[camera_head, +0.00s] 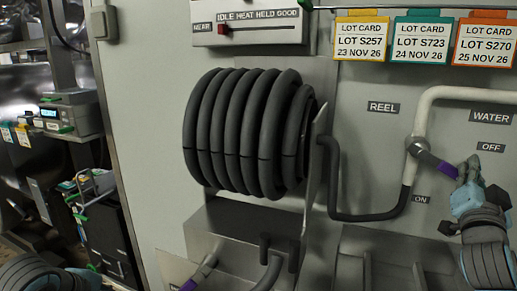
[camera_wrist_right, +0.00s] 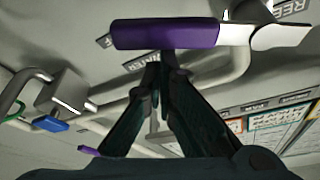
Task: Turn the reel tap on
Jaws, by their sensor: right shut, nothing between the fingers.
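The reel tap has a round grey body (camera_head: 418,147) on the pipe below the REEL label. Its purple lever (camera_head: 434,163) points right and slightly down, between the OFF label above right and the ON label below. In the right wrist view the purple handle (camera_wrist_right: 165,34) lies across the top, just beyond the fingertips. My right gripper (camera_head: 468,168) is at the lever's outer end. Its fingers (camera_wrist_right: 162,62) are shut with nothing between them; I cannot tell whether they touch the lever. Part of my left arm shows at the lower left, but its gripper does not.
A black hose reel (camera_head: 245,130) stands left of the tap. A dark hose (camera_head: 365,215) runs from it to the tap. A WATER label (camera_head: 490,117) and several lot cards (camera_head: 420,42) are above. Another purple handle (camera_head: 188,285) is low down. Free room lies before the panel.

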